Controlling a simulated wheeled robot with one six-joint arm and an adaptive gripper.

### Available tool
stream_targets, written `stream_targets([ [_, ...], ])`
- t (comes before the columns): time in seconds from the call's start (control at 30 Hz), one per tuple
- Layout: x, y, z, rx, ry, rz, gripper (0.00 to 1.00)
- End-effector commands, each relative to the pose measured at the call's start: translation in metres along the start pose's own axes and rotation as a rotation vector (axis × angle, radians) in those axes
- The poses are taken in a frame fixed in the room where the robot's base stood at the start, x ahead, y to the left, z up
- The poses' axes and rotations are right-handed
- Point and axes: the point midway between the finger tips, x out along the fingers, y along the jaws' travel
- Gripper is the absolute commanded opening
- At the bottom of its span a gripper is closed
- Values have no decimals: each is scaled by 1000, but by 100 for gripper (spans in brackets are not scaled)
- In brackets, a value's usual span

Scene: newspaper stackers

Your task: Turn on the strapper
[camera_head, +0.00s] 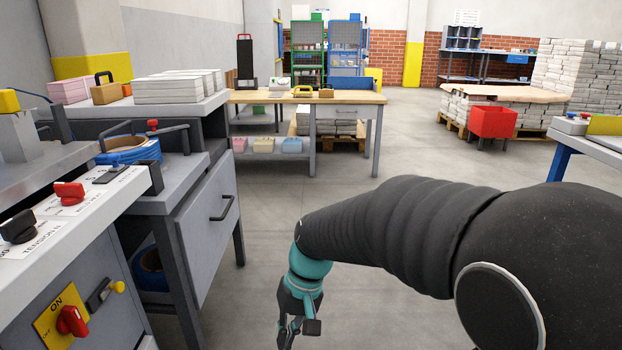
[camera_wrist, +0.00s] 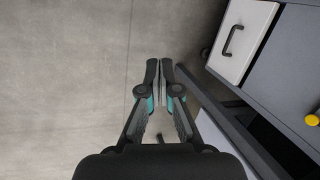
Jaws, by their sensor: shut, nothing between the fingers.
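The strapper (camera_head: 62,240) stands at the left in the head view, a grey cabinet with a light sloped panel on top. On its front is a yellow plate (camera_head: 50,318) marked ON, with a red rotary switch (camera_head: 72,321) on it. A red knob (camera_head: 69,193) and a black knob (camera_head: 17,226) sit on the top panel, by a TENSION label. My gripper (camera_head: 288,335) hangs low over the floor to the right of the strapper, apart from it. In the wrist view my gripper (camera_wrist: 159,70) is shut and empty, pointing past the bench legs.
A yellow knob (camera_head: 117,287) projects beside the switch plate. A grey bench with a drawer (camera_head: 208,210) stands just behind the strapper; its drawer front shows in the wrist view (camera_wrist: 240,38). A wooden-topped table (camera_head: 335,97) stands farther back. The floor (camera_head: 270,220) around my gripper is clear.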

Motion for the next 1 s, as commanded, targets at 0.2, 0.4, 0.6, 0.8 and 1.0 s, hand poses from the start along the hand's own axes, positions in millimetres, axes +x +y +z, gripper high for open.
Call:
stream_targets([
  [0.2,-51,46,46,31,149,121,0],
  [0.4,-88,79,88,50,276,216,0],
  [0.6,-120,103,131,65,392,294,0],
  [0.8,-150,113,168,105,508,330,0],
  [1.0,-181,113,184,141,609,344,0],
])
